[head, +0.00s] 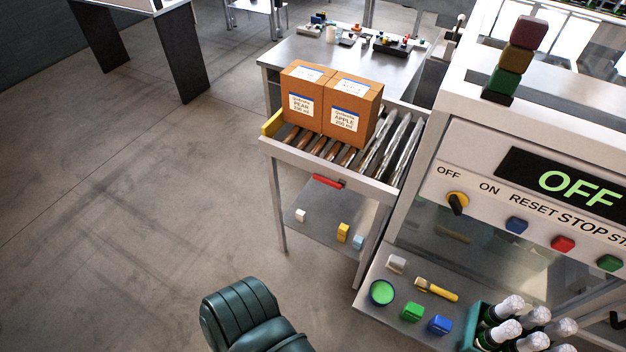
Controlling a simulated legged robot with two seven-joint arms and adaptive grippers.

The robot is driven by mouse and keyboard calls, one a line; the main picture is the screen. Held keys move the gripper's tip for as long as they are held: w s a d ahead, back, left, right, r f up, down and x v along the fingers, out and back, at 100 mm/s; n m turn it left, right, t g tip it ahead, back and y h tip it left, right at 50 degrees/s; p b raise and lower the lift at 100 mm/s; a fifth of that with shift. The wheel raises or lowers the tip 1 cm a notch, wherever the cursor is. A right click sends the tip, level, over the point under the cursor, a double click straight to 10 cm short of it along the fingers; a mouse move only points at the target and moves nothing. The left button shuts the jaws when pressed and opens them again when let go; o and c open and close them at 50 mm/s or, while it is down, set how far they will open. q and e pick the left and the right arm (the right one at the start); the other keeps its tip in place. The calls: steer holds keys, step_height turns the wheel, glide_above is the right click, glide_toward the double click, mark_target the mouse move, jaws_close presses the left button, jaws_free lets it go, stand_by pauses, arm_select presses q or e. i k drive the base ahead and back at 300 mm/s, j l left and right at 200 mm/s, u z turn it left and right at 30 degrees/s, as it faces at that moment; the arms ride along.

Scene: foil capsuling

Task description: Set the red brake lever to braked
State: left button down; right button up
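The red brake lever (327,181) is in the head view, low on the near side of the roller conveyor (310,157). Its red bar lies nearly level, sloping slightly down to the right, with a small dark piece at its right end. No braked or released marking is readable, so I cannot tell its setting by label. Two cardboard boxes, labelled pear (303,96) and apple (350,109), stand side by side on the rollers.
Below the conveyor, a shelf (325,222) holds small white, yellow and blue items. To the right stands a machine with an OFF display (580,192), knob and buttons. Its front ledge holds loose items and a bottle crate (470,335). Open floor (130,220) lies left.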

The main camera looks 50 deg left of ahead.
mark_target(342, 184)
steer(key=u, duration=1.7)
